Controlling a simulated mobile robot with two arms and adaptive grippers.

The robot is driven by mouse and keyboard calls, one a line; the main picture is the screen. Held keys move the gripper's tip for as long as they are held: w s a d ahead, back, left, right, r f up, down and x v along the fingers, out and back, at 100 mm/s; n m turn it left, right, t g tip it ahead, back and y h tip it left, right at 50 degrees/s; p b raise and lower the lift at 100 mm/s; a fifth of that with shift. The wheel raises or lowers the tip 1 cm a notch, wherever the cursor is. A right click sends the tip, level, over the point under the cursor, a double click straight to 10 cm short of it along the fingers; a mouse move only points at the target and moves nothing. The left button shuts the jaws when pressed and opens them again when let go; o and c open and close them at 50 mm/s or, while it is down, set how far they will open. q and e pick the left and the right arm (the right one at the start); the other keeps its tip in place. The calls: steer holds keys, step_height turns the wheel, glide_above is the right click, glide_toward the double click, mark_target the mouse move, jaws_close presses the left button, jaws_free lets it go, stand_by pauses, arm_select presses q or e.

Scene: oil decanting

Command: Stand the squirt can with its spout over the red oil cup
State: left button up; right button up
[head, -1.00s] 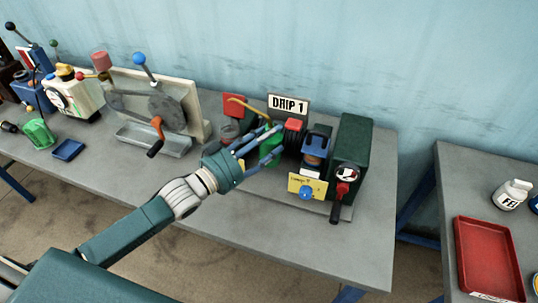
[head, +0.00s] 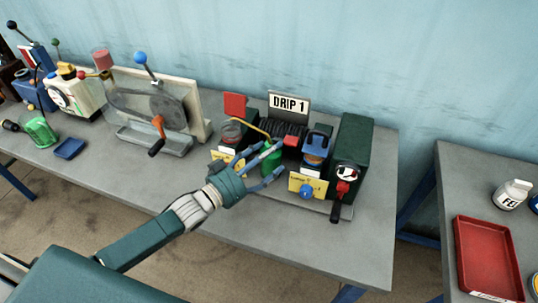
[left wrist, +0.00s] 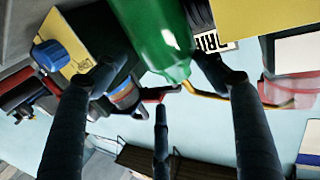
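The squirt can has a green body (head: 271,160), a thin brass spout (head: 251,131) and a red part on top. It stands about upright in front of the DRIP 1 sign. My left gripper (head: 277,160) has its fingers around the body; in the left wrist view the body (left wrist: 163,38) lies between the fingers. Contact on every finger is hard to see. The red oil cup (head: 231,132) is a glass cup with its red lid (head: 235,105) raised, left of the can. The spout's tip is at or above this cup. My right gripper is not in view.
A cup with a blue lid (head: 318,140) and a dark green box (head: 352,145) with a red-handled switch stand close on the right. Yellow tags hang in front. A crank machine (head: 160,103) is to the left. The bench front is clear.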

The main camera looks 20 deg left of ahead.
arm_select(q)
steer(key=shift+s, duration=0.1)
steer(key=b+v, duration=0.1)
steer(key=v, duration=1.1)
steer(key=shift+b, duration=0.35)
